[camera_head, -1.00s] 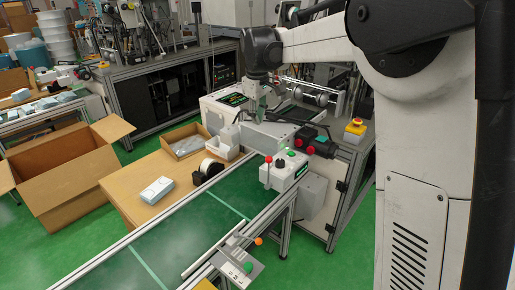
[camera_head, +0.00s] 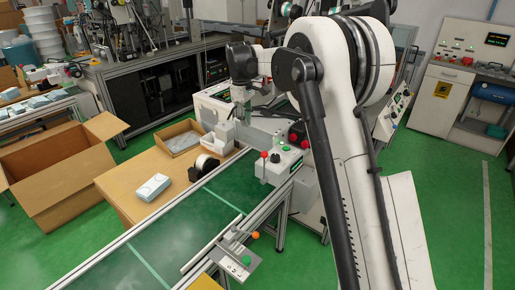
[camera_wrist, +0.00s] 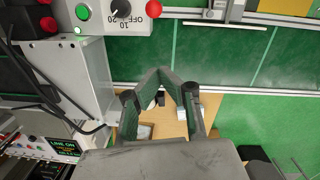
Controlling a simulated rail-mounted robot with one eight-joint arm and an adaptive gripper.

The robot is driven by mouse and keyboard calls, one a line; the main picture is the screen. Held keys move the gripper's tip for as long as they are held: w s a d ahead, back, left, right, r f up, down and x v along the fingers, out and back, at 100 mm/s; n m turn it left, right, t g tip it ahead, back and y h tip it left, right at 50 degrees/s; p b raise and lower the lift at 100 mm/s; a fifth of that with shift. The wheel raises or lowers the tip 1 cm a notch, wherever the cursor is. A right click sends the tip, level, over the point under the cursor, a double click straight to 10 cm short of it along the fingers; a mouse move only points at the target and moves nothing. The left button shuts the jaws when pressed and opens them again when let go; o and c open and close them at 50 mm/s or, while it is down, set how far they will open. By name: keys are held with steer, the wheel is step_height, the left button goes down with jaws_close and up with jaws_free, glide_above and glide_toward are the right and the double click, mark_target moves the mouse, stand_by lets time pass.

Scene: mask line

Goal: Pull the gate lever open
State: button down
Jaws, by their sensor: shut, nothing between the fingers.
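A small fixture (camera_head: 236,262) sits on the near conveyor rail. A red ball knob (camera_head: 264,155) stands on the white control box (camera_head: 280,166) farther along the conveyor. My gripper (camera_head: 239,118) hangs pointing down beyond that box, well away from the orange ball. In the wrist view my gripper (camera_wrist: 161,72) shows its fingers converging with nothing held. The orange ball is not seen there.
The green conveyor belt (camera_head: 215,210) runs diagonally in front. A wooden table (camera_head: 135,195) holds a tray, a tape roll and a pale box. An open cardboard box (camera_head: 55,175) stands left. The control box with its dial also shows in the wrist view (camera_wrist: 140,15).

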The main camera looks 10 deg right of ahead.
steer(key=shift+f, duration=0.1)
steer(key=s+d+f, duration=0.1)
steer(key=f, duration=0.4)
steer(key=s+d+f+p, duration=0.1)
steer(key=d+f, duration=0.1)
steer(key=f, duration=0.3)
steer(key=shift+s+d+f, duration=0.25)
steer(key=shift+s+d, duration=0.05)
steer(key=shift+s, duration=0.15)
